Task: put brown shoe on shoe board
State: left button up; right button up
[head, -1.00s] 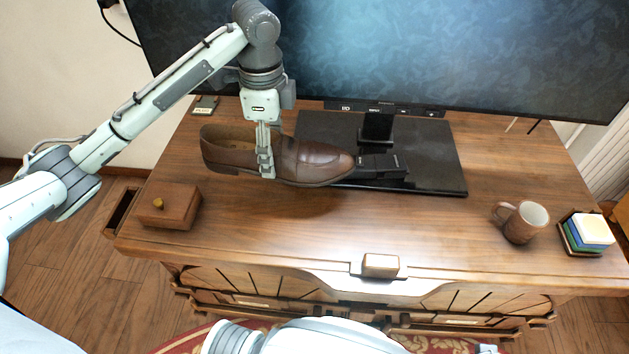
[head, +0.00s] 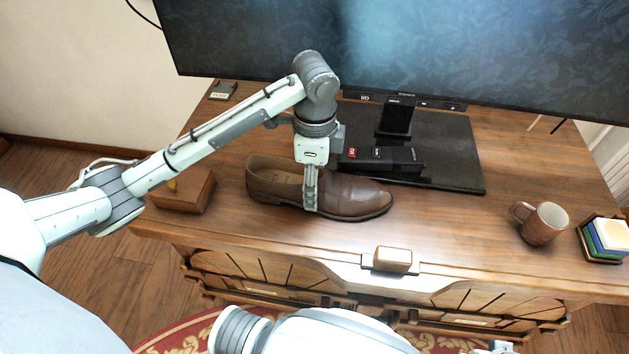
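The brown shoe (head: 350,196) is a leather loafer over the wooden cabinet top, toe to the right, in front of the monitor stand. My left gripper (head: 310,205) reaches down over the shoe's middle with its fingers at the shoe's side and opening. It appears shut on the shoe; the far finger is hidden. I cannot tell whether the shoe touches the cabinet top. My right arm shows at the bottom, and only a small part of its end, perhaps the gripper, shows at the bottom right edge. No shoe board can be made out.
A monitor (head: 400,50) stands at the back on a black base (head: 455,150). A wooden box (head: 185,192) is at the left. A brown mug (head: 543,222) and a stack of coloured coasters (head: 604,238) are at the right. A small wooden block (head: 392,260) is at the front edge. Bare top lies between shoe and mug.

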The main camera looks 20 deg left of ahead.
pick_arm(q)
jog(key=o, duration=1.4)
jog(key=shift+f, duration=0.1)
jog(key=o, duration=0.4)
jog(key=shift+o, duration=0.2)
